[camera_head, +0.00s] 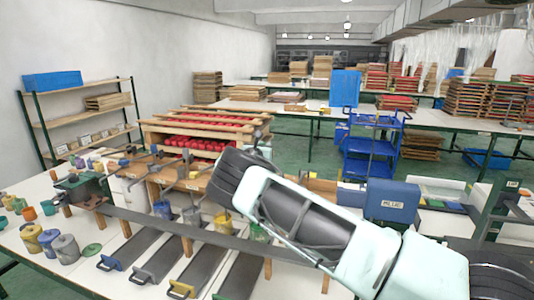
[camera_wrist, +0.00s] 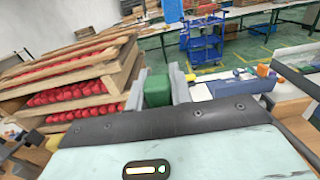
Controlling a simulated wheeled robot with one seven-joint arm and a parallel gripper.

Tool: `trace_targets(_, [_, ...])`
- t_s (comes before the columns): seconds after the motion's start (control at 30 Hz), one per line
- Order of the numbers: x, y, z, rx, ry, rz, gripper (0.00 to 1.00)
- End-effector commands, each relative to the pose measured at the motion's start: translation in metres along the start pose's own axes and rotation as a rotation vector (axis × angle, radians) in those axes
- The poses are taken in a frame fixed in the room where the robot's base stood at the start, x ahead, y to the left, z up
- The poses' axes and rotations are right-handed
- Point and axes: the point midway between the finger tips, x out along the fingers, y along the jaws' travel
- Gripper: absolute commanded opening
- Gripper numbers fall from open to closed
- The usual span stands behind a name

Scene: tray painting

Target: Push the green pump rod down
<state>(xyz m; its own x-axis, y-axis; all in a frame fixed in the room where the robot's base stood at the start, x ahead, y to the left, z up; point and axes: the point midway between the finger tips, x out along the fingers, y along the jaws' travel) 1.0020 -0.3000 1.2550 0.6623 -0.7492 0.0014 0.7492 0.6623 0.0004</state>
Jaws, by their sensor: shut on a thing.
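In the wrist view a green block-shaped part, which looks like the top of the green pump rod (camera_wrist: 157,92), sits between the two grey fingers of my gripper (camera_wrist: 158,80). The fingers are shut on it. The rod's lower part is hidden by my gripper's body. In the head view my arm covers the gripper and the green top. A greenish jar (camera_head: 258,233) shows under the long rail, beside my arm; I cannot tell whether the rod reaches it.
A wooden rack of red items (camera_wrist: 72,95) stands close left of my gripper. A long grey rail (camera_head: 180,227) crosses the white table, with dark trays (camera_head: 205,270) in front. Paint pots (camera_head: 65,247) stand at the left. A blue cart (camera_head: 371,150) stands behind.

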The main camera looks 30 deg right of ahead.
Motion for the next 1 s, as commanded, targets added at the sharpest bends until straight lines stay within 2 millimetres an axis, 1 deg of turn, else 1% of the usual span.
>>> trace_targets(0.03, [0.001,0.003,-0.014,0.001,0.001,0.002,0.0])
trace_targets(0.2, [0.001,0.003,-0.031,0.001,0.002,0.001,0.0])
trace_targets(0.33, [0.001,0.003,-0.036,0.0,0.003,0.002,0.0])
trace_targets(0.67, [0.001,0.003,-0.035,0.0,0.004,0.002,0.0])
trace_targets(0.7, [0.001,0.003,-0.035,0.0,0.004,0.002,0.27])
trace_targets(0.77, [0.001,0.003,-0.035,0.0,0.004,0.001,0.44])
trace_targets(1.0, [0.001,0.002,-0.035,0.0,0.002,0.0,0.44])
